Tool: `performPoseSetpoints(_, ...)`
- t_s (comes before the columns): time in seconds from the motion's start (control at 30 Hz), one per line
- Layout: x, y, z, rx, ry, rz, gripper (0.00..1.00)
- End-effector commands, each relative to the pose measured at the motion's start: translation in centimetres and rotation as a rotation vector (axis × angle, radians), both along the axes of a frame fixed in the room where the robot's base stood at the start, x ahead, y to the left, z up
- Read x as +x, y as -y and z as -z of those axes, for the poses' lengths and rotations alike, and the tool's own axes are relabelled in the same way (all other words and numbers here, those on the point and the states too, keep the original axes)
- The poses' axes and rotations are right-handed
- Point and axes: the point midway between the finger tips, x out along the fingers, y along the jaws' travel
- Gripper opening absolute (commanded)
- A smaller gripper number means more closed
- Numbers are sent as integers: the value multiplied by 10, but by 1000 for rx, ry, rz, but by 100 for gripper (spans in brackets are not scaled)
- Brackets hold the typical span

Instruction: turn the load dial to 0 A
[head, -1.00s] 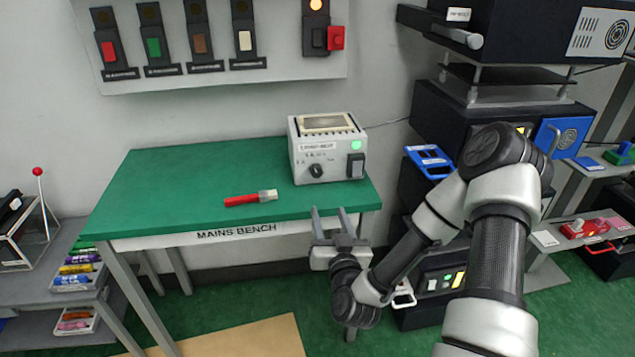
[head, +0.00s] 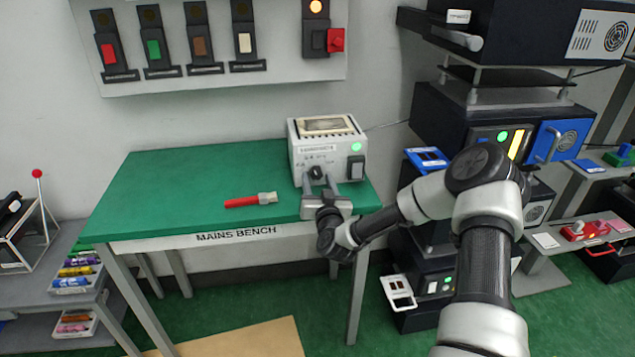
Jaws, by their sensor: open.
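The load unit (head: 327,150) is a white box with a grille on top, standing at the right end of the green bench. Its black load dial (head: 316,172) is on the front face, left of a lit green lamp and a black switch. The dial's markings are too small to read. My gripper (head: 320,184) is in front of the dial with its two fingers apart, pointing at the box, one finger toward each side of the dial. Whether the fingertips touch the dial or the box I cannot tell. The fingers hide part of the lower front face.
A red-handled brush (head: 250,200) lies on the green bench (head: 190,185) left of the load unit. A dark equipment rack (head: 450,120) stands to the right. A wall panel (head: 280,60) with coloured levers hangs behind. The left half of the bench is clear.

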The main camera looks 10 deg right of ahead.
Motion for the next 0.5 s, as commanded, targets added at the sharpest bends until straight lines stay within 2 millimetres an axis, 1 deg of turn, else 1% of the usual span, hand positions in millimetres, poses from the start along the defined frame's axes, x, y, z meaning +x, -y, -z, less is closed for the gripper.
performPoseSetpoints(0.23, 1, 0, 0, 0, -1, 0, 46)
performPoseSetpoints(0.27, 1, 0, 0, 0, -1, 0, 42)
performPoseSetpoints(0.4, 1, 0, 0, 0, -1, 0, 19)
performPoseSetpoints(0.5, 1, 0, 0, 0, -1, 0, 5)
